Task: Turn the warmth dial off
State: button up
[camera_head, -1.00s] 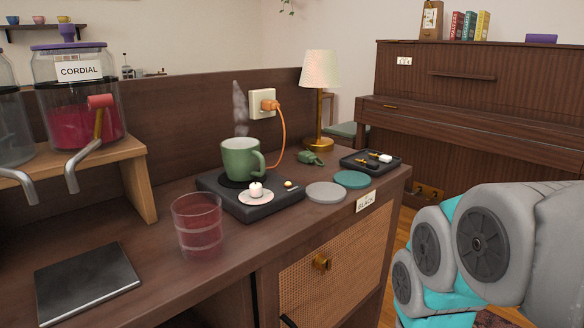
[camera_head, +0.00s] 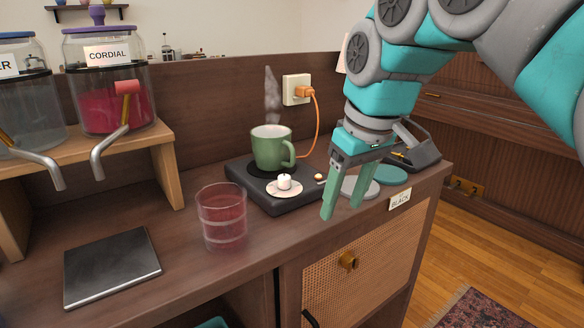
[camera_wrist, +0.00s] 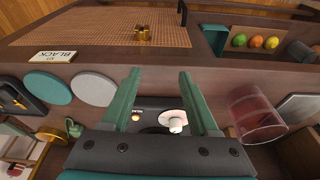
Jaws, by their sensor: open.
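The warmth dial (camera_head: 284,184) is a white knob on a pale round plate on the front of the black mug warmer (camera_head: 259,197). A steaming green mug (camera_head: 270,150) stands on the warmer. A small lit indicator (camera_head: 318,177) sits right of the dial. My gripper (camera_head: 343,208) points down, open and empty, to the right of the dial in the head view and apart from it. In the wrist view, the dial (camera_wrist: 177,122) shows between the green fingers of my gripper (camera_wrist: 160,76), closer to the right one. The pointer direction of the dial is not clear.
A glass of red drink (camera_head: 222,218) stands left of the warmer. Grey and teal coasters (camera_head: 391,176) lie to its right, partly behind my gripper. An orange cord (camera_head: 316,118) runs to the wall socket. A dark flat slab (camera_head: 110,268) lies at front left.

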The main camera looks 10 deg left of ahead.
jog(key=n+y, duration=0.2)
send_near(285, 177)
jog(key=shift+t, duration=0.4)
jog(key=shift+s+p+x, duration=0.15)
jog(key=shift+p+x, duration=0.05)
jog(key=shift+x, duration=1.9)
jog(key=shift+s+p+x, duration=0.1)
jog(key=shift+p+x, duration=0.05)
jog(key=shift+x, duration=2)
jog(key=shift+f, duration=0.1)
grip_shut()
